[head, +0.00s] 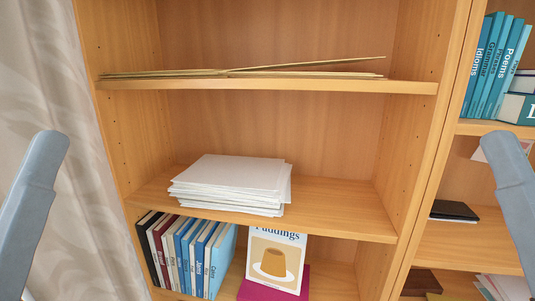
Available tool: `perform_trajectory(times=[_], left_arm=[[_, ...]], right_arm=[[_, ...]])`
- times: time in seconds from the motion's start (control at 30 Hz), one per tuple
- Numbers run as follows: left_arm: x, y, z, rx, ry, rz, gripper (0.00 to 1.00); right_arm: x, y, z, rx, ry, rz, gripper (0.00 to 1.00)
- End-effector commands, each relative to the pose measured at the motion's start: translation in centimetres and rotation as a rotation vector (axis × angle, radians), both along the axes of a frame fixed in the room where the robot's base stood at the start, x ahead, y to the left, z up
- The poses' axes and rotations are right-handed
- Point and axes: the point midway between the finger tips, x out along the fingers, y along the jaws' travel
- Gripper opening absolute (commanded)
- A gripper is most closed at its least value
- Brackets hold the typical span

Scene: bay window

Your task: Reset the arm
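My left arm shows at the left edge as a grey-blue link (34,205), in front of the curtain. My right arm shows at the right edge as a similar link (510,180), in front of the right-hand bookcase. The fingers of both grippers are outside the view. Neither visible arm part appears to touch the shelves or anything on them.
A wooden bookcase (340,220) fills the middle. Its upper shelf holds flat thin sheets (240,73), the middle a paper stack (235,180), the lower a row of books (190,255) and a Puddings book (275,262). A patterned curtain (50,90) hangs left.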

Motion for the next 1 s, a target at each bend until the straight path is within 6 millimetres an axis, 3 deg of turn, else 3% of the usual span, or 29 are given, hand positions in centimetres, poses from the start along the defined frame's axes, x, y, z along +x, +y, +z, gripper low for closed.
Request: perform_trajectory(times=[0.03,0.4,0.5,0.67,1.0], left_arm=[[0.0,0.0,4.6,-0.001,0.0,-0.001,0.81],[0.0,0.0,22.6,-0.001,0.001,-0.003,0.81],[0.0,0.0,26.2,-0.001,0.001,-0.003,0.81],[0.0,0.0,28.8,-0.001,0.002,-0.003,0.81],[0.0,0.0,28.6,-0.001,0.001,-0.003,0.81]], right_arm=[[0.0,0.0,4.6,0.0,0.001,0.0,0.5],[0.0,0.0,22.7,0.0,0.001,0.0,0.5],[0.0,0.0,26.2,0.0,0.0,0.0,0.5],[0.0,0.0,28.8,0.0,0.001,0.0,0.5],[0.0,0.0,28.6,0.0,0.002,0.0,0.5]])
